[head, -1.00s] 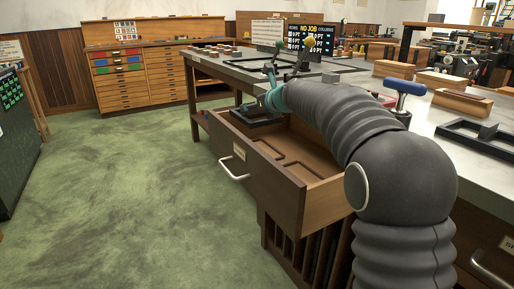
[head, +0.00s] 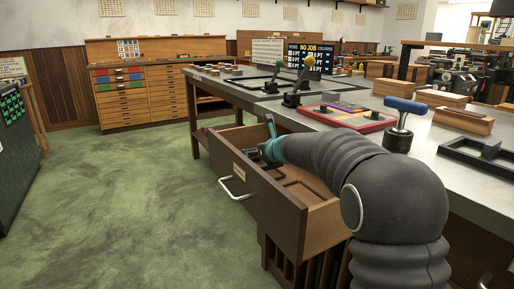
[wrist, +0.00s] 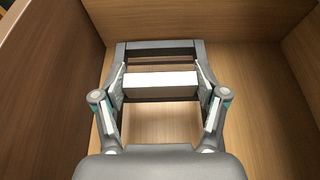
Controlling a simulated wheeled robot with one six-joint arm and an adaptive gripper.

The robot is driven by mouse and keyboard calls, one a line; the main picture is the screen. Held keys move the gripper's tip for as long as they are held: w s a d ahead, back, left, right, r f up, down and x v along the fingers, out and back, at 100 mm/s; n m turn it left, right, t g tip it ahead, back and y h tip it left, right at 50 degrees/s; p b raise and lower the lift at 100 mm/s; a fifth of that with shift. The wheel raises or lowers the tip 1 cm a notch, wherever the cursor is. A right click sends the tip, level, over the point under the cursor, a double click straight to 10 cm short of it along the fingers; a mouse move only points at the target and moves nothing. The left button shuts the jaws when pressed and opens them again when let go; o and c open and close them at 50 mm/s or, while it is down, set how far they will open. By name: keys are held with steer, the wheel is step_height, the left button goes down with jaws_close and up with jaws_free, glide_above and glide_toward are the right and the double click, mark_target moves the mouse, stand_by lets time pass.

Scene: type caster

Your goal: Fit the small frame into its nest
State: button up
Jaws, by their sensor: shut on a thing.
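The small frame (wrist: 160,47) is grey, with a pale block (wrist: 160,80) across its middle. My gripper (wrist: 160,88) is shut on that block, one finger at each end. In the head view my teal gripper (head: 270,149) reaches down into the open wooden drawer (head: 277,205), at its far end. A dark part of the frame (head: 262,163) shows just below it. Outlined recesses (head: 303,190) show in the drawer floor nearer me. I cannot tell whether the frame touches the floor or sits in a nest; my gripper and arm hide much of it.
The bench top (head: 345,118) above holds a red tray (head: 345,117), a blue-handled tool (head: 404,115) and a dark frame (head: 480,155). Green floor is clear at left.

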mark_target(257, 161)
steer(key=shift+f+b, duration=0.7)
steer(key=shift+f, duration=0.95)
steer(key=shift+f, duration=0.15)
steer(key=o, duration=1.8)
steer(key=shift+f, duration=0.15)
steer(key=v, duration=1.2)
steer(key=shift+d, duration=0.1)
